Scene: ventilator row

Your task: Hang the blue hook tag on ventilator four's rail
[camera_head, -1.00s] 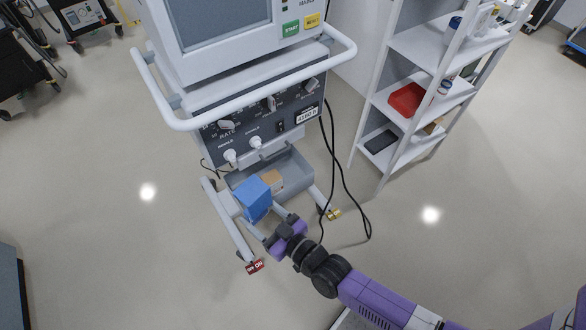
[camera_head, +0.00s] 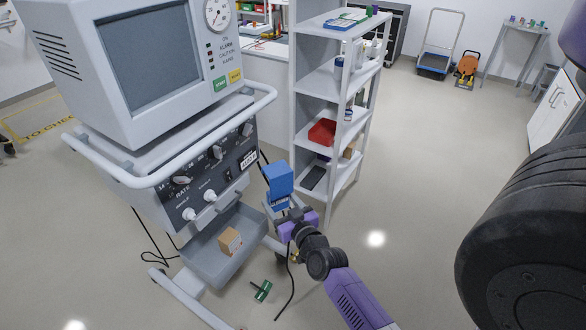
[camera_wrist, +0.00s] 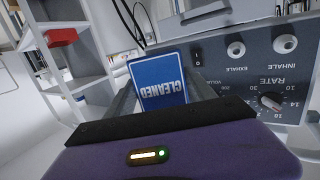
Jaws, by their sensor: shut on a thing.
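My gripper (camera_head: 287,213) is shut on the blue hook tag (camera_head: 278,182). The tag stands up from the jaws, just right of the ventilator's control panel (camera_head: 215,175) in the head view. In the wrist view the tag (camera_wrist: 158,82) shows the word CLEANED upside down, between the fingers. The ventilator's light grey rail (camera_head: 200,145) curves around its front, above the panel. In the head view the tag lies below and right of the rail's right end, apart from it. The ventilator's number cannot be read for certain.
A lower tray (camera_head: 205,262) holds a small cardboard box (camera_head: 230,241). A green tag-like thing (camera_head: 262,290) lies low near the legs. A white shelf unit (camera_head: 300,110) with a red bin (camera_head: 322,132) stands behind right. A black cable hangs near my gripper. Floor at right is open.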

